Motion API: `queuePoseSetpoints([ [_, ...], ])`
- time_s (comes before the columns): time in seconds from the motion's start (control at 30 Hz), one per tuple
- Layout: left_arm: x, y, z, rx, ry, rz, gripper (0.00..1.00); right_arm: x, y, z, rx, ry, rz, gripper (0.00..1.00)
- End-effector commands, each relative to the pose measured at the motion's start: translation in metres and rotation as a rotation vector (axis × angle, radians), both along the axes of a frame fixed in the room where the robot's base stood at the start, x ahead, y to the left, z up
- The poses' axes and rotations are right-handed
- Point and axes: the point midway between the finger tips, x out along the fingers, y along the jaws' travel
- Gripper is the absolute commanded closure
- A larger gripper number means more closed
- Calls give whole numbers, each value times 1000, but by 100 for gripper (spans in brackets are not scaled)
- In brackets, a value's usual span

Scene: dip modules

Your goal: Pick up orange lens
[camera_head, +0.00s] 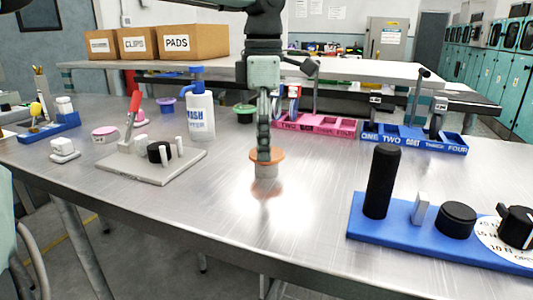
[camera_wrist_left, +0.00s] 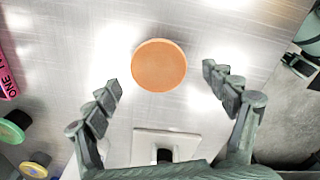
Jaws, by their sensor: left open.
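The orange lens (camera_head: 277,155) is a flat round disc on a short grey cylinder (camera_head: 266,171), in the middle of the metal table. In the left wrist view the lens (camera_wrist_left: 159,65) appears as a plain orange circle. My left gripper (camera_head: 264,156) points down over the lens, its fingers seen edge-on and partly covering it. In the left wrist view the two fingers of my left gripper (camera_wrist_left: 160,79) are spread apart, with the lens between and slightly beyond the tips. Nothing is held. Contact with the lens cannot be told. My right gripper is not in view.
A blue tray (camera_head: 360,228) with a black cylinder (camera_head: 382,182) stands at the front right. A grey plate (camera_head: 150,172) with a red-handled clamp (camera_head: 133,108), a wash bottle (camera_head: 200,117), a pink tray (camera_head: 318,125) and a blue tray (camera_head: 415,139) surround the middle. The table front is clear.

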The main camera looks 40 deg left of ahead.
Motion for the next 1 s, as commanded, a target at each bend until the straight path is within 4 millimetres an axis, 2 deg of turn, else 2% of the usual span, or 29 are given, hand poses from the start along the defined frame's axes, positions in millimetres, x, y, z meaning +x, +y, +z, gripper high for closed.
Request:
queuePoseSetpoints([
  [0.07, 0, 0, -6, 0, -1, 0, 16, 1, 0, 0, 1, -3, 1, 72],
  [0.27, 0, 0, -6, 0, -2, 0, 17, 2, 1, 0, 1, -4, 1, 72],
  [0.6, 0, 0, -6, 0, -2, 0, 60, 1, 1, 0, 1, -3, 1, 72],
  [1.0, 0, 0, 1, 1, -3, 0, 61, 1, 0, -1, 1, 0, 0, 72],
])
